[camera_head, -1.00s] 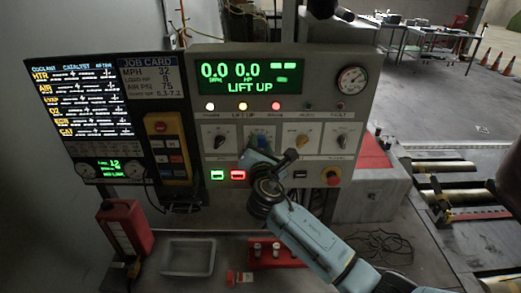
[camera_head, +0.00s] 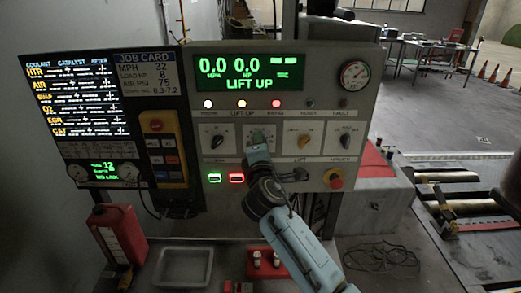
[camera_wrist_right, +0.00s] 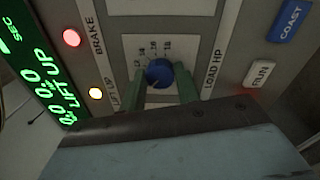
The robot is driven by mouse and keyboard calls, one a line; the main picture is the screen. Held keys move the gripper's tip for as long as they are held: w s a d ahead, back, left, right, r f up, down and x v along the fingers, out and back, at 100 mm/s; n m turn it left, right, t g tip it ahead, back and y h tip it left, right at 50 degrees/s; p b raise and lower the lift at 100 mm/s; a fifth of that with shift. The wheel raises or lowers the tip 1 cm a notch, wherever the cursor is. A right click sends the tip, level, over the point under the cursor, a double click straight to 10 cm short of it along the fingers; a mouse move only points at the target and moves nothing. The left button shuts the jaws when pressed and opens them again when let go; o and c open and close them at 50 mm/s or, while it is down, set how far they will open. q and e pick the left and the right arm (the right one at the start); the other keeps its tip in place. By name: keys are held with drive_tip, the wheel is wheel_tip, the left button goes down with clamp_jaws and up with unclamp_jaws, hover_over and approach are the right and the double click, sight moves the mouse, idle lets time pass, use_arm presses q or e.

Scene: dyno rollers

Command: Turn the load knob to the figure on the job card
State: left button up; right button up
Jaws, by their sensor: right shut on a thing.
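The blue load knob (camera_wrist_right: 159,72) sits on a white dial plate marked LOAD HP in the right wrist view. In the head view my right gripper (camera_head: 258,143) reaches the second dial from the left and covers most of the knob. The job card (camera_head: 147,76) at the upper left reads MPH 32, LOAD HP 8 and AIR PSI 75. My left gripper is not in view.
The display (camera_head: 248,72) reads 0.0, 0.0 and LIFT UP. Other knobs (camera_head: 304,141) flank the load dial. A red stop button (camera_head: 335,179) is at the lower right. A red can (camera_head: 118,235) and a grey tray (camera_head: 183,268) are below.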

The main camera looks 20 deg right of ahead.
idle(0.3)
drive_tip(key=o, duration=1)
drive_tip(key=shift+c, duration=0.2)
drive_tip(key=shift+s, duration=0.1)
drive_tip(key=v, duration=1.3)
drive_tip(key=shift+b, duration=0.45)
drive_tip(key=shift+s, duration=0.1)
